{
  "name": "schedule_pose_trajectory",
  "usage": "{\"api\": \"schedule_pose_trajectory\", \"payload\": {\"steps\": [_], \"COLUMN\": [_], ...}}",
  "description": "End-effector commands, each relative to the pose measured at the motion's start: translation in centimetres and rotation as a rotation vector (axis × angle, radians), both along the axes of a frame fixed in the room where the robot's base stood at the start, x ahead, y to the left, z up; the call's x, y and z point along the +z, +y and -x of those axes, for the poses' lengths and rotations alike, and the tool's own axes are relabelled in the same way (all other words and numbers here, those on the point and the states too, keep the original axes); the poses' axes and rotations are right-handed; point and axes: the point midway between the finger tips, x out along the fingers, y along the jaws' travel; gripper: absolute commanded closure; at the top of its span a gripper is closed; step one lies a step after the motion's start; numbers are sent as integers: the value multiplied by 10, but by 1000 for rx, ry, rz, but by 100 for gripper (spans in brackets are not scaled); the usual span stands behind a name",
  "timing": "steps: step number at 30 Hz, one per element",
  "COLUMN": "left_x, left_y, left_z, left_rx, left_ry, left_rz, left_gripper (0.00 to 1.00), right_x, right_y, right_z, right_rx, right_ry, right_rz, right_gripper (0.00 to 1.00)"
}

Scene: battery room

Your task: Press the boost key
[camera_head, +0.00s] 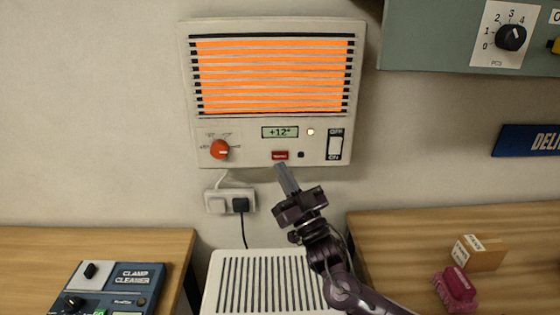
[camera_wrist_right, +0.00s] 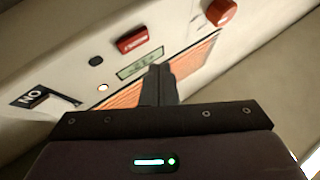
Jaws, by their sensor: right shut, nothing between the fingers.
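The wall heater (camera_head: 183,90) has a glowing orange grille. On its lower panel is a small red key (camera_head: 280,155) with lettering too small to read, most likely the boost key. It also shows in the right wrist view (camera_wrist_right: 132,39). My right gripper (camera_head: 283,170) is shut and empty, its fingertips just below the red key in the head view. In the right wrist view the shut fingers (camera_wrist_right: 160,75) overlap the display area, beside the key. I cannot tell whether they touch the panel. My left gripper is not in view.
The heater panel also has a red-orange knob (camera_head: 220,149), a display (camera_head: 280,132) reading +12°, a lit lamp (camera_head: 310,132), a black dot (camera_head: 301,155) and an OFF/ON rocker (camera_head: 335,147). A socket (camera_head: 216,202) sits below. A white slatted unit (camera_head: 225,262) stands between two wooden tables.

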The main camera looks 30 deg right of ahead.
Motion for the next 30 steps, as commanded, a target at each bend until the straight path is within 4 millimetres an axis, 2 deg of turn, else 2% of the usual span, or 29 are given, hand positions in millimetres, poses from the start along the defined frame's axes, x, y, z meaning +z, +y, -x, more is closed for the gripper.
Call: {"api": "schedule_pose_trajectory", "payload": {"steps": [3, 9, 30], "left_x": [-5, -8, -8], "left_y": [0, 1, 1], "left_z": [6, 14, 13], "left_rx": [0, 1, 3], "left_ry": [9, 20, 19], "left_rz": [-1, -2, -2], "left_gripper": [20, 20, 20], "right_x": [-1, 0, 0], "right_y": [-6, -11, -11], "right_z": [-10, -18, -18], "right_rx": [0, 0, 0], "right_ry": [-1, 0, 1], "right_rz": [-1, -2, -2], "right_gripper": [100, 100, 100]}}
